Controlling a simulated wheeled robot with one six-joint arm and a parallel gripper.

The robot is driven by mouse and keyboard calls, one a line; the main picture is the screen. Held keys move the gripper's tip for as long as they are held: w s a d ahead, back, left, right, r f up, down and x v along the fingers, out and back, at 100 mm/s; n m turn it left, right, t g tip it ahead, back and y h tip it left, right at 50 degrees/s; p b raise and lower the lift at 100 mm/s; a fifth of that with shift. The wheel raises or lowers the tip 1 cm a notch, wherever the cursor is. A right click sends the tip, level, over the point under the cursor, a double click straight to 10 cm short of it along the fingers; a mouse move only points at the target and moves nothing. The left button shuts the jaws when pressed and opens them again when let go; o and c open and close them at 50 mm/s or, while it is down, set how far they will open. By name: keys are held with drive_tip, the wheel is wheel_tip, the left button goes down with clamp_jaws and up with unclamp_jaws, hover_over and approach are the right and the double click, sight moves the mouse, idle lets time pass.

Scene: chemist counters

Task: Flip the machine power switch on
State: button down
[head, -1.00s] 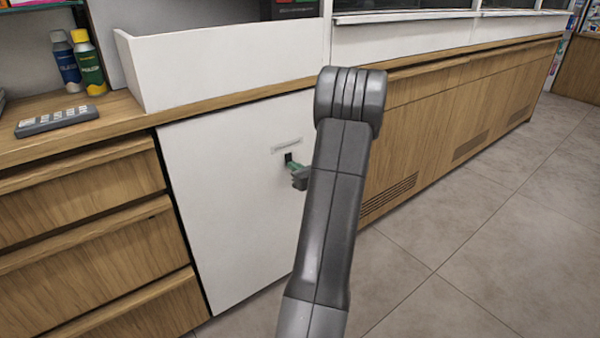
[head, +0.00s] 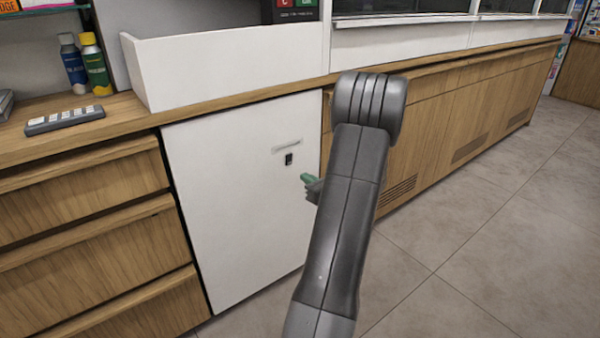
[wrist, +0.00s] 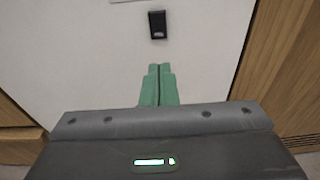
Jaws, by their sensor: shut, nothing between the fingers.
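The power switch (head: 289,159) is a small black rocker on the white cabinet panel (head: 230,210), just under a pale label strip (head: 287,146). In the wrist view the switch (wrist: 157,25) is at the top centre, and its on or off position is too small to tell. My gripper (head: 306,178) has green fingers and is to the right of and a little below the switch in the head view, apart from it. In the wrist view the green fingertips (wrist: 159,68) are shut together with nothing between them, pointing towards the panel below the switch.
Wooden drawers (head: 90,230) are left of the panel and wooden cabinet doors (head: 440,125) are to its right. The tiled floor (head: 480,240) at right is clear.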

drive_tip(key=s+d+f+p, duration=0.1)
drive_tip(key=s+d, duration=0.3)
drive_tip(key=s, duration=0.1)
drive_tip(key=shift+s, duration=0.35)
drive_tip(key=shift+w, duration=0.1)
